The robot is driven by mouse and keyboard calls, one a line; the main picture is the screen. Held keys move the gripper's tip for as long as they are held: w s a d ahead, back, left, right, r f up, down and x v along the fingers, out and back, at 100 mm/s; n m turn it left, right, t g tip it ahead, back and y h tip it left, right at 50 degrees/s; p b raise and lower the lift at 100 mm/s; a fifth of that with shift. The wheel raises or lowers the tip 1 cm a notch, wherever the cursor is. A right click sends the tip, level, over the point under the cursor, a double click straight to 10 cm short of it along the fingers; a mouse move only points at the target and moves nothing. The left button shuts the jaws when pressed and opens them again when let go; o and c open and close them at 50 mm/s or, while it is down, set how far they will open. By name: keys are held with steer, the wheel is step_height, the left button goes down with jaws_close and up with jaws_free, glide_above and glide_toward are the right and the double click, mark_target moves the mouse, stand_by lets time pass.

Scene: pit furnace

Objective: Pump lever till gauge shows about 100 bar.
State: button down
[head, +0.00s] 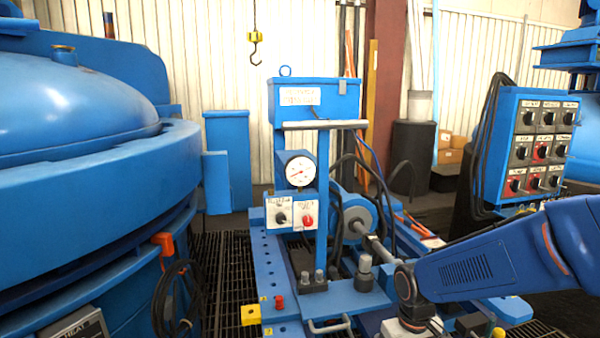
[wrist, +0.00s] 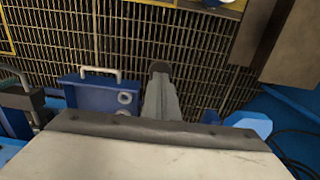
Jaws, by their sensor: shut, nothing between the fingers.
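The pressure gauge (head: 300,170) is a round white dial on the blue pump stand in the head view. Its red needle shows, but the scale is too small to read. A grey rod (head: 376,243) slants down right from a round blue housing; it may be the pump lever, and its lower end is hidden behind my arm. My gripper (wrist: 160,70) is shut and empty, its grey fingers pointing over the floor grating in the wrist view. In the head view the gripper is low at the right of the stand, its fingertips not clear. I see no contact with a lever.
A switch panel (head: 293,213) with a black and a red knob sits below the gauge. A larger control box (head: 533,150) stands at the right. A big blue furnace vessel (head: 90,160) fills the left. A metal handle (wrist: 100,73) on a blue block lies near my gripper.

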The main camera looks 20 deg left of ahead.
steer(key=shift+s+d+f, duration=0.1)
steer(key=shift+s+f, duration=0.05)
steer(key=shift+f, duration=0.5)
steer(key=shift+s+d+f, duration=0.1)
steer(key=shift+s+f, duration=0.05)
steer(key=shift+f, duration=0.5)
stand_by(1.4)
steer(key=shift+r, duration=0.1)
step_height(320, 180, up, 10)
steer(key=w+a, duration=0.1)
steer(key=w, duration=0.1)
steer(key=shift+a, duration=0.2)
steer(key=shift+f, duration=0.35)
stand_by(0.7)
step_height(320, 180, up, 6)
stand_by(0.7)
